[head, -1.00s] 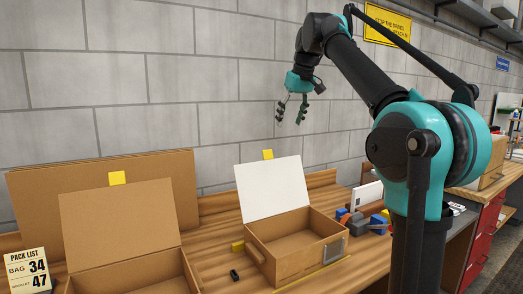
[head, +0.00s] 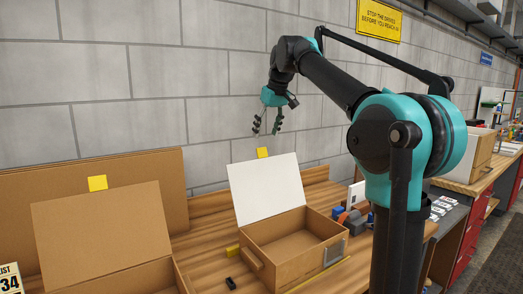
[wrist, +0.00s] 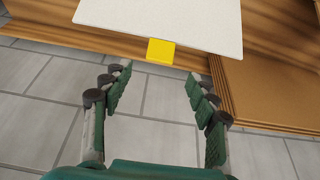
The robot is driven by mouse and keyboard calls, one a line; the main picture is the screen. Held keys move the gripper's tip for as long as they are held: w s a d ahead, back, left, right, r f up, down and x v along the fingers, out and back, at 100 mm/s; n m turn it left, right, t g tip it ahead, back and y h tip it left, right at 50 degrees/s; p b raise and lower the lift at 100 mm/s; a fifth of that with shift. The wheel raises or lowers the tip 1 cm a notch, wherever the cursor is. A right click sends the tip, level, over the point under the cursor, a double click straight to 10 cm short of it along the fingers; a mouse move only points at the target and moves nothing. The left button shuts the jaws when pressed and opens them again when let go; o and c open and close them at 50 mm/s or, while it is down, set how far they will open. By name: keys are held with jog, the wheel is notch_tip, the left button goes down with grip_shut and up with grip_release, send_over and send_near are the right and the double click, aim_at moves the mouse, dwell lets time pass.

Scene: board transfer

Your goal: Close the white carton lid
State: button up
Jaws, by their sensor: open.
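The white carton lid (head: 268,188) stands raised and tilted back from the rear edge of a brown carton (head: 275,256), whose inside is exposed. A yellow tab (head: 262,152) sticks out of the lid's top edge. My gripper (head: 266,131) is above and slightly behind the lid's top edge, pointing down, apart from it. In the wrist view my gripper (wrist: 157,78) is open and empty, its fingers spread on either side of the line of the yellow tab (wrist: 161,51). The white lid (wrist: 165,20) shows at the top of that view.
A second brown carton with an open brown lid (head: 105,236) and yellow tab stands to the left. Flat brown boards (head: 160,175) lean on the grey wall behind. Blue, red and grey items (head: 352,220) lie right of the carton. A small black object (head: 231,283) lies in front.

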aim_at(262, 149)
jog(key=x, duration=0.8)
jog(key=shift+f, duration=0.1)
jog(key=shift+c, duration=0.5)
grip_shut()
